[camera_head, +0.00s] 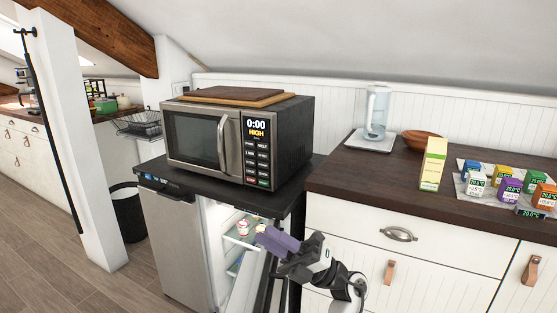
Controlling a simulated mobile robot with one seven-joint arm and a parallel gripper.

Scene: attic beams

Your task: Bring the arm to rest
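My gripper (263,229), at the purple-grey end of my arm, is low in the middle of the head view. It is in front of the open part of the small fridge (172,236), near its lit shelves. The white and black arm links run from it down to the lower right. The fingertips are small and seen from behind, so I cannot tell whether they are open or shut or hold anything.
A microwave (190,140) reading 0:00 HIGH stands above the fridge, with wooden boards (235,96) on top. Right is a dark counter (350,180) with a glass jug (377,112), a brown bowl (423,139), a yellow carton (433,165) and several small coloured boxes (509,190).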

